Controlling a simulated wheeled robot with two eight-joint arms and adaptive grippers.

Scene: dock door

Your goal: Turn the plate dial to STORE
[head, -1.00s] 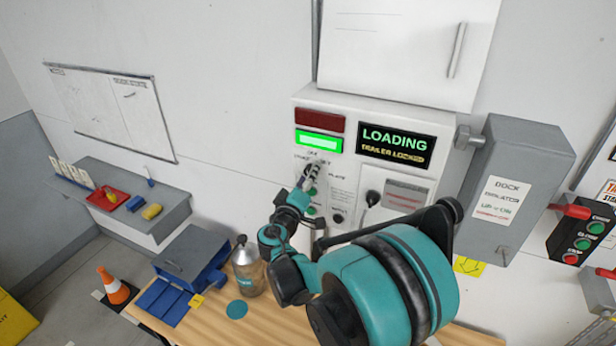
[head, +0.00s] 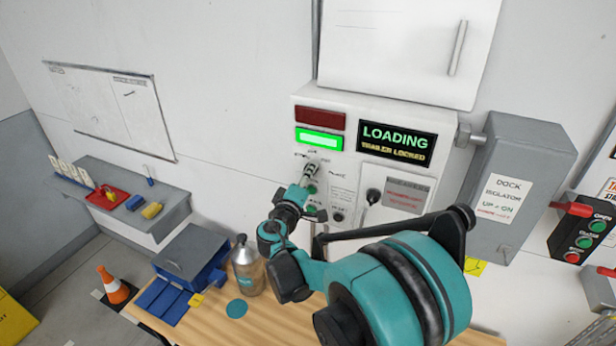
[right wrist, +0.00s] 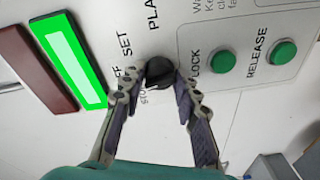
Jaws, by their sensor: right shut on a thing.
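The plate dial (right wrist: 159,72) is a small black knob on the white control panel. In the right wrist view it sits between the two fingertips of my right gripper (right wrist: 158,82), which is shut on it. The words SET and part of STORE show beside the knob, partly covered by a finger. I cannot tell which mark the dial points to. In the head view my right gripper (head: 311,172) is at the panel, below the lit green bar, and hides most of the dial. My left gripper is not in view.
Green LOCK (right wrist: 221,60) and RELEASE (right wrist: 283,52) buttons lie close to the dial. The display (head: 396,144) reads LOADING, TRAILER LOCKED. A grey isolator box (head: 520,185) juts out at right. A bottle (head: 247,270) stands on the wooden bench below.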

